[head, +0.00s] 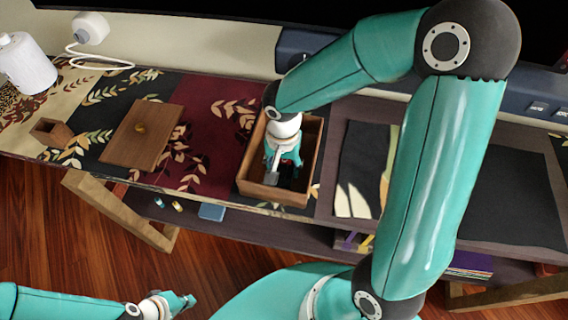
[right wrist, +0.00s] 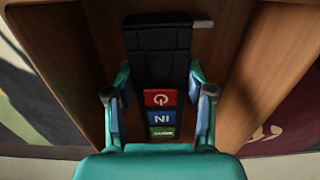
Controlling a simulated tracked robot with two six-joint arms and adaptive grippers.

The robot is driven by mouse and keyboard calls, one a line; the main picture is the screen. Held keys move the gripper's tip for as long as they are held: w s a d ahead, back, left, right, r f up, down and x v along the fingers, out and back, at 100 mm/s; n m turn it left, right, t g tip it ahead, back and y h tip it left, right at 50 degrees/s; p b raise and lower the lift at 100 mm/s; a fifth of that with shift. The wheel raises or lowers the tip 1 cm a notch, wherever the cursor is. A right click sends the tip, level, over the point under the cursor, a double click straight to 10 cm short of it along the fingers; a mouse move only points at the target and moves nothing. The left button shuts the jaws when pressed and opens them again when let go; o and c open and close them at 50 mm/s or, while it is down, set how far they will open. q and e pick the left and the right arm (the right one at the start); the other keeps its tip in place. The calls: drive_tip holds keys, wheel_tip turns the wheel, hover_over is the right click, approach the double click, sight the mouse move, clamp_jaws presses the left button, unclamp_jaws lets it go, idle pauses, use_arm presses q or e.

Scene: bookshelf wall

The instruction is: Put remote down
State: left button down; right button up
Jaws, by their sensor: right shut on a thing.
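The remote (right wrist: 160,65) is black with red, blue and green buttons at its near end. It lies between the fingers of my right gripper (right wrist: 160,118), which is shut on it. In the head view my right gripper (head: 283,170) reaches down into an open wooden box (head: 312,148) on the shelf top. The remote is mostly hidden there by the gripper; I cannot tell whether it touches the box floor. My left gripper (head: 180,302) is low at the left, over the floor and away from the shelf; its fingers are too small to read.
A small wooden cup (head: 50,131), a white bottle (head: 27,66) and a white corded device (head: 90,28) are further left. Dark mats (head: 512,195) lie to the right. A lower shelf holds small items.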

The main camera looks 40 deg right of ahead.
drive_tip(key=o, duration=1.3)
drive_tip(key=shift+r, duration=0.1)
wheel_tip(320, 180, up, 12)
drive_tip(key=shift+f+p, duration=0.1)
drive_tip(key=shift+p, duration=1)
drive_tip(key=shift+s, duration=0.1)
